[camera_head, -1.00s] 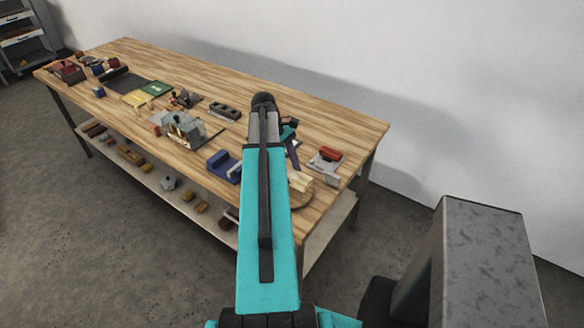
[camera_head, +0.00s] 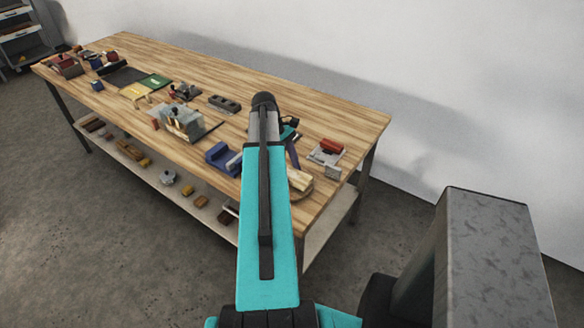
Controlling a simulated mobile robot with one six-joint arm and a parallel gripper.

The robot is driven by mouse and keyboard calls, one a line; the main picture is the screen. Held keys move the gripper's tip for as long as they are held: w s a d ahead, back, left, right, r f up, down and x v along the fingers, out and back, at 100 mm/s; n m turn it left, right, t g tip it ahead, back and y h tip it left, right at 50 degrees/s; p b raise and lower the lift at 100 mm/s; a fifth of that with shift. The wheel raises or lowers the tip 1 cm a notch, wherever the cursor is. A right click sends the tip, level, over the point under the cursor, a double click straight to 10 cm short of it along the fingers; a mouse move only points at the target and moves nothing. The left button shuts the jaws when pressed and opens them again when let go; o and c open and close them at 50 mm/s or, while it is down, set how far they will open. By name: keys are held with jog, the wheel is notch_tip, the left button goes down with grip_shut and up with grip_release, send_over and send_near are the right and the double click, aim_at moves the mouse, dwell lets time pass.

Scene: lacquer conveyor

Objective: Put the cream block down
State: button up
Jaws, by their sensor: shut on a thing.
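The cream block (camera_head: 300,180) shows just right of my arm, near the front right end of the wooden workbench (camera_head: 345,125). It is over a round wooden board (camera_head: 301,196); I cannot tell whether it touches the board. My gripper (camera_head: 294,164) reaches down to the block from behind my teal arm. It is shut on the cream block, though the arm hides most of the jaws and the block's left part.
A grey holder with a red block (camera_head: 329,147) stands right of the cream block. A blue piece (camera_head: 219,157) lies left of my arm. A grey machine-like fixture (camera_head: 182,121) and several small parts lie farther left. The bench's back right is clear.

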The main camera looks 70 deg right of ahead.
jog(key=shift+f, duration=0.6)
dwell(0.3)
jog(key=o, duration=1.3)
jog(key=shift+r, duration=0.1)
jog(key=shift+b+v, duration=0.5)
jog(key=shift+v, duration=0.65)
jog(key=v, duration=1.1)
jog(key=shift+w+r, duration=0.15)
